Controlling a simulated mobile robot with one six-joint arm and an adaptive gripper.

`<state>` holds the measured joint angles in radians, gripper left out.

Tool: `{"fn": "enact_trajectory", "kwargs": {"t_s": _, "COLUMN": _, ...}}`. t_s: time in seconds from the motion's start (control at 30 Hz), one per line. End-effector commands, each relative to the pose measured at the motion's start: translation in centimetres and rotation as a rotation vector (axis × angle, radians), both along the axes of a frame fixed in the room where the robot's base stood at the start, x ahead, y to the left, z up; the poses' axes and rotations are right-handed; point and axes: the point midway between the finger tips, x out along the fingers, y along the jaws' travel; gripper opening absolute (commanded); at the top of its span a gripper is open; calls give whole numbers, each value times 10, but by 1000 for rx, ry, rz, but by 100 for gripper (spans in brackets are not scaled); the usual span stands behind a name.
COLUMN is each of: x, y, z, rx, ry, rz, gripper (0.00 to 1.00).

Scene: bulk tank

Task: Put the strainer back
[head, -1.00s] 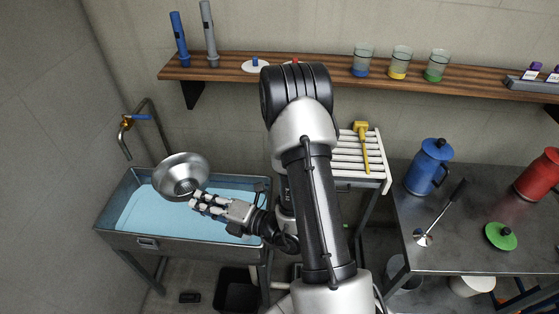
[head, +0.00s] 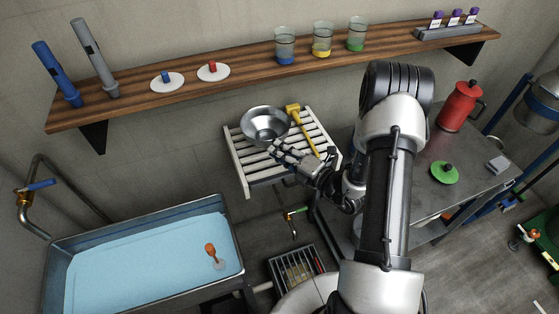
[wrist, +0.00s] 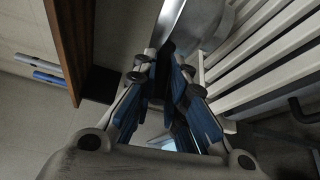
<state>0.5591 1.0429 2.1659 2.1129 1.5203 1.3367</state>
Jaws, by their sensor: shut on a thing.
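The strainer (head: 264,124), a shiny metal bowl shape, is over the left part of the white slatted rack (head: 245,180).
A yellow long-handled tool (head: 303,130) lies on the rack, just right of the strainer. A wooden shelf (head: 250,80) with glasses and tubes runs above. A blue-filled basin (head: 140,270) stands at lower left. A steel table (head: 430,190) is at right.

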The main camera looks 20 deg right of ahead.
Motion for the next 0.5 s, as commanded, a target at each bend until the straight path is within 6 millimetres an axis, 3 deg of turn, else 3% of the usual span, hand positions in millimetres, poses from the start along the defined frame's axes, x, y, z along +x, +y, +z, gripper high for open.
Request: {"fn": "enact_trajectory", "kwargs": {"t_s": 0.5, "x": 0, "y": 0, "z": -53, "rx": 0, "ry": -4, "rz": 0, "gripper": 0}}
